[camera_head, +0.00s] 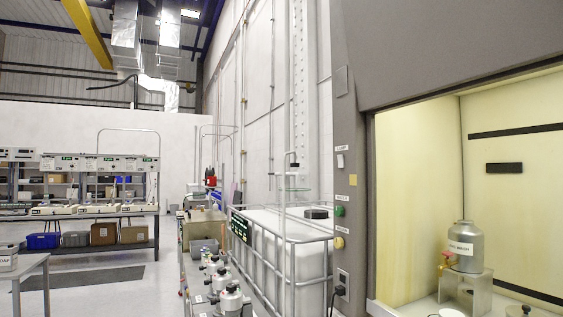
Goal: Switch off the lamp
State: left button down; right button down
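No lamp body is clearly in view. The inside of the fume hood (415,190) on the right is brightly lit with yellowish light; its source is hidden. On the hood's grey side post, a white switch (340,161) sits under a small label too small to read. Below it are a green button or knob (340,211) and a yellow one (340,243), each with a small label. A socket (343,282) with a black plug is lower down. Neither of my grippers is in view.
A silver canister (465,246) stands on a stand inside the hood. A white caged tank (300,250) and several grey bottles (231,299) stand left of the post. A grey table (30,268) is at far left. Open floor (130,295) lies between.

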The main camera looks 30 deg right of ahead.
aim_at(340, 157)
jog(key=z, duration=0.05)
jog(key=i, duration=1.15)
jog(key=z, duration=0.6)
jog(key=i, duration=0.45)
jog(key=z, duration=0.25)
